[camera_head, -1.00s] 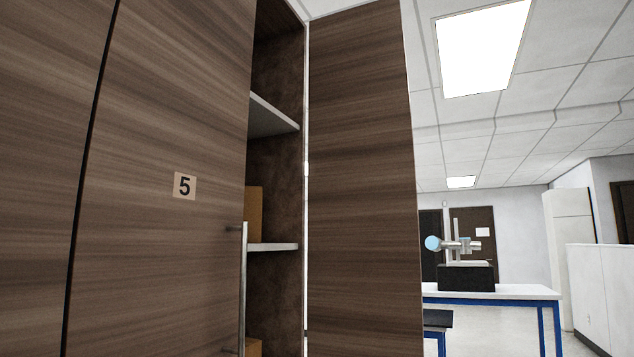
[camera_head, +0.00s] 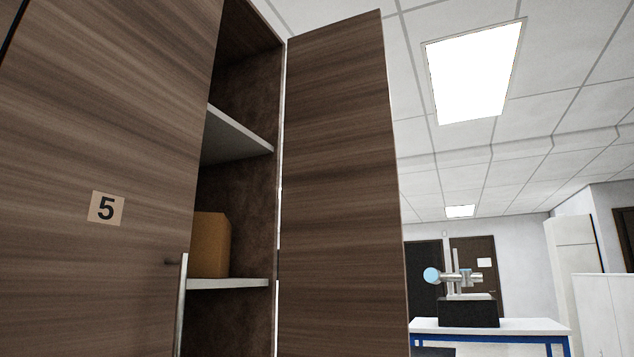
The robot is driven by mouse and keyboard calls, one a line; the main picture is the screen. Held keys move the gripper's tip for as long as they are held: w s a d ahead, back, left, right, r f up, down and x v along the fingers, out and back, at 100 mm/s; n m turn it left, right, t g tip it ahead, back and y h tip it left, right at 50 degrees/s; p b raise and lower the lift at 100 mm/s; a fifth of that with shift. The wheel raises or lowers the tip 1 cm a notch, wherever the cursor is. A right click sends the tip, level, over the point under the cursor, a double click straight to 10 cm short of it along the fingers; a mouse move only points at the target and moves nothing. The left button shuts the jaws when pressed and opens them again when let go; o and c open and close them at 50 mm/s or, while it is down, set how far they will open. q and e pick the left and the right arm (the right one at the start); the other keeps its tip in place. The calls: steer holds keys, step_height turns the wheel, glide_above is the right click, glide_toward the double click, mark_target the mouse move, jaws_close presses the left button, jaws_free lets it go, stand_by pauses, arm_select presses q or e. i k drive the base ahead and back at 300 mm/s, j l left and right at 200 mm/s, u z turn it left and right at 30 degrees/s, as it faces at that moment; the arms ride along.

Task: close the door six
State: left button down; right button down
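A dark wood-grain cabinet door (camera_head: 338,190) stands open at the middle of the head view, hinged on the right side of an open compartment. I see its inner face, and no number shows on it, so I cannot read whether it is six. The compartment has light shelves (camera_head: 232,140), and a brown box (camera_head: 210,245) sits on the lower visible one. To its left, a shut door (camera_head: 110,130) carries the number 5 label (camera_head: 106,208) and a metal bar handle (camera_head: 181,305). Neither of my grippers is in view.
White cabinets (camera_head: 600,305) stand at the far right. Dark doors (camera_head: 472,262) are in the back wall.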

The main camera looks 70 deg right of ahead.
mark_target(342, 292)
steer(key=l+u, duration=0.1)
steer(key=l, duration=0.35)
steer(key=k+l, duration=0.15)
steer(key=l, duration=0.3)
steer(key=k+l+u, duration=0.15)
steer(key=l, duration=0.25)
steer(key=l+u, duration=0.1)
steer(key=l, duration=0.35)
steer(key=k+l, duration=0.15)
steer(key=l, duration=0.25)
steer(key=l+u, duration=0.05)
